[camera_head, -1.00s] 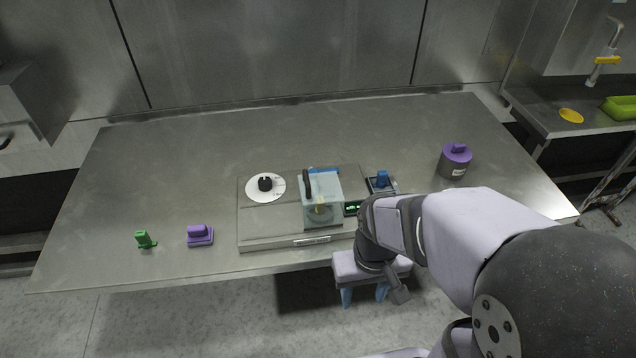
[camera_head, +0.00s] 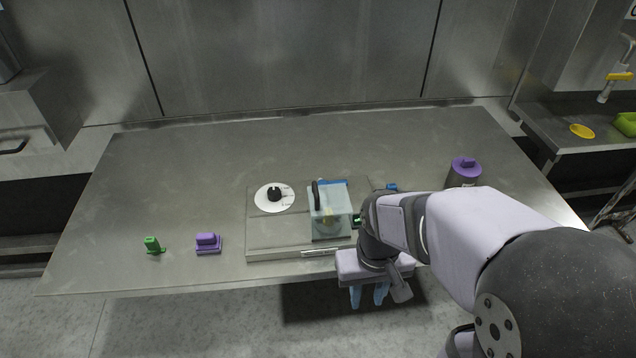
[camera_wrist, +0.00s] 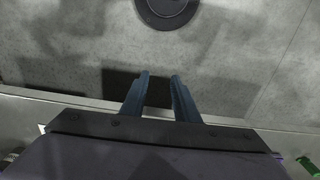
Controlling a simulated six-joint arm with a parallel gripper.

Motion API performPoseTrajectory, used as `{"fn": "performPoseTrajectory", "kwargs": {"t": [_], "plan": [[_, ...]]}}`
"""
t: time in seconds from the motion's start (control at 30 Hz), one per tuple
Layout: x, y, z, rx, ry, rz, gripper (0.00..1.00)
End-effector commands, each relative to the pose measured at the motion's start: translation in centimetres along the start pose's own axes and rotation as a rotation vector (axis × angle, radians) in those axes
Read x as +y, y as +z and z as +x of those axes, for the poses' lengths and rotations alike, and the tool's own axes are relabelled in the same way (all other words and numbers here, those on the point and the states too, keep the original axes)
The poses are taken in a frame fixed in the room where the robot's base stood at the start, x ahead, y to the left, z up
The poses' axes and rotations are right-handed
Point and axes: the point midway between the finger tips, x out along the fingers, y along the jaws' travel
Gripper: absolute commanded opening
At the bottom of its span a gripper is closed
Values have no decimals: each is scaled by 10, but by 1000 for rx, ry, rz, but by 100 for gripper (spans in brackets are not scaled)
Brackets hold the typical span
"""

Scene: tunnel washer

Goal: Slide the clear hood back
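The clear hood (camera_head: 327,200) is a pale see-through box on the grey tunnel washer panel (camera_head: 270,236), with a dark upright handle (camera_head: 315,194) on its left side and a blue strip along its back. Something small and yellow shows through it. My gripper (camera_head: 368,300) hangs in front of the table's near edge, to the right of and below the hood, fingers pointing down. In the wrist view, its two blue fingers (camera_wrist: 160,78) stand apart with nothing between them. The hood is not in the wrist view.
A white dial with a black knob (camera_head: 274,194) sits left of the hood. A green piece (camera_head: 153,245) and a purple block (camera_head: 208,243) stand at the left. A grey, purple-topped canister (camera_head: 465,172) stands at the right. My arm partly hides the panel's right end. The table's back is clear.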

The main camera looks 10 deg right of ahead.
Motion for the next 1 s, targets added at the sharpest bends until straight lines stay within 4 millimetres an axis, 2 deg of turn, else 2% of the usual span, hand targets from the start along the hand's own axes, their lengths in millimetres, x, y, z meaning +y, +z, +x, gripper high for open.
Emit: {"fn": "performPoseTrajectory", "kwargs": {"t": [0.27,0.4,0.5,0.8,1.0], "plan": [[-20,-80,-74,-11,48,-25,28],[-37,-121,-114,-15,84,-28,28],[-50,-145,-140,-14,109,-23,28],[-83,-191,-194,-3,168,-4,28],[-93,-202,-208,2,186,5,28]]}}
